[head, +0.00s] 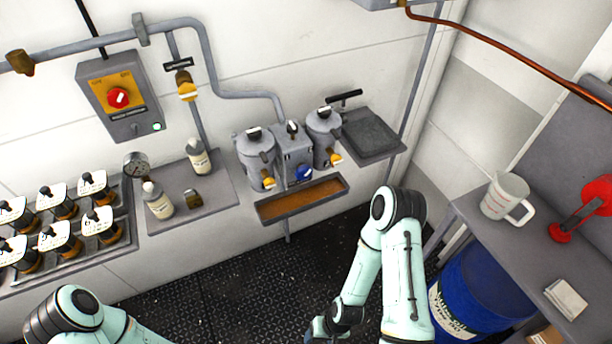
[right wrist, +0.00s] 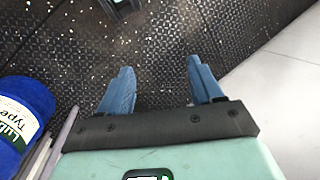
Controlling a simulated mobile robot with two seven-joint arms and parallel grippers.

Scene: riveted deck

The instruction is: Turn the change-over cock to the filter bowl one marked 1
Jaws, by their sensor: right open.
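The duplex filter stands against the wall in the head view, with a left filter bowl (head: 256,152) and a right filter bowl (head: 323,130). Between them is a grey block (head: 294,150) with a small dark-and-light handle (head: 292,128) on top and a blue knob (head: 304,173) on its front. I cannot read any number on the bowls. My right gripper (head: 325,328) is low over the deck, well below and apart from the filter. In the right wrist view its blue fingers (right wrist: 162,88) are spread and empty. My left gripper is out of view; only its arm shows.
A drip tray (head: 300,198) sits under the filter. Bottles and a gauge (head: 137,165) stand on a shelf to the left. A blue drum (head: 480,290) and a bench with a jug (head: 505,196) are at right. The deck (head: 230,290) is open.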

